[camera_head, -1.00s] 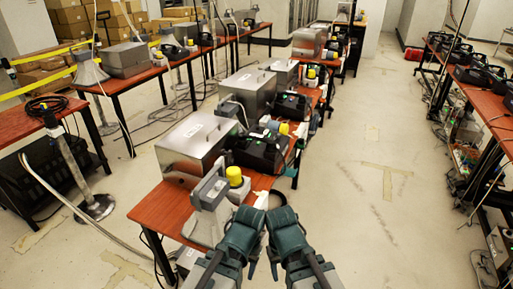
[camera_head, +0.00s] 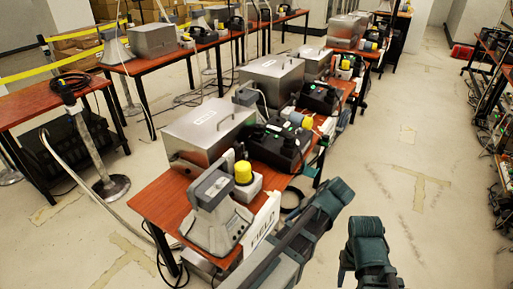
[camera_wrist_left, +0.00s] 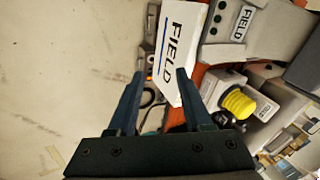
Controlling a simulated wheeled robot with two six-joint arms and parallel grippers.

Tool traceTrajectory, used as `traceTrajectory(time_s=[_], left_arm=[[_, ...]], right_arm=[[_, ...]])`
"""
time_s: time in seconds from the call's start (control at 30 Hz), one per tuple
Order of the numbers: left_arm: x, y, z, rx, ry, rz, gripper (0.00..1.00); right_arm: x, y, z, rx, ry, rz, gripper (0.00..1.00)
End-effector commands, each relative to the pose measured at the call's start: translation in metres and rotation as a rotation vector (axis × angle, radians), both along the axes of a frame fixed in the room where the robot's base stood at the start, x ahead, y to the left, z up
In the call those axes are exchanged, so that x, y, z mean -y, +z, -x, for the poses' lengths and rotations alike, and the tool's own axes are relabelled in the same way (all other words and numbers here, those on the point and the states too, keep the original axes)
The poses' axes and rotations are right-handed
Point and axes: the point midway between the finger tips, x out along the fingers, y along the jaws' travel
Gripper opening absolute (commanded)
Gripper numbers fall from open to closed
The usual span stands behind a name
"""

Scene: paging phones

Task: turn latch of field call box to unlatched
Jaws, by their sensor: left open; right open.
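A white sign reading FIELD (camera_head: 262,222) stands at the front right edge of the near table; it also shows in the left wrist view (camera_wrist_left: 180,50). I cannot make out a latch, nor tell for sure which thing is the call box. My left gripper (camera_wrist_left: 160,75) is open and empty, its fingertips over the sign's lower edge in that view. My right gripper (camera_head: 367,258) is open and empty over the floor.
A white box with a yellow cap (camera_head: 243,172), a large metal case (camera_head: 208,135) and a black device (camera_head: 275,146) crowd the near table (camera_head: 160,200). More laden tables run behind. A floor stand (camera_head: 108,188) is at left.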

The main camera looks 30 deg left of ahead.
Motion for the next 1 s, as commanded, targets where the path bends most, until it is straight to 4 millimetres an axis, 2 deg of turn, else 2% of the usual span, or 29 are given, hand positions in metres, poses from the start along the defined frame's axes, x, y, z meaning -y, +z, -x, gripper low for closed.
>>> traceTrajectory(time_s=[0.03, 0.17, 0.37, 0.57, 0.7, 0.83, 1.0], left_arm=[[-0.007, -0.009, -0.014, 0.026, 0.037, -0.028, 0.50], [-0.030, -0.016, -0.042, 0.108, 0.143, -0.111, 0.50], [-0.073, -0.025, -0.094, 0.283, 0.330, -0.268, 0.50], [-0.140, -0.031, -0.173, 0.612, 0.577, -0.504, 0.50], [-0.183, -0.021, -0.220, 0.889, 0.703, -0.660, 0.50], [-0.208, -0.008, -0.247, 1.085, 0.755, -0.751, 0.50], [-0.221, 0.004, -0.262, 1.219, 0.774, -0.801, 0.50]], right_arm=[[0.000, -0.013, 0.000, 0.000, 0.000, 0.000, 0.56], [0.000, -0.030, 0.000, 0.000, 0.000, 0.000, 0.56], [0.000, -0.066, 0.000, 0.000, 0.000, 0.000, 0.56], [0.000, -0.126, 0.000, 0.000, 0.000, 0.000, 0.56], [0.000, -0.161, 0.000, 0.000, 0.001, 0.000, 0.56], [0.000, -0.181, 0.000, 0.000, 0.001, 0.000, 0.56], [0.000, -0.191, 0.000, 0.000, 0.001, 0.000, 0.56]])
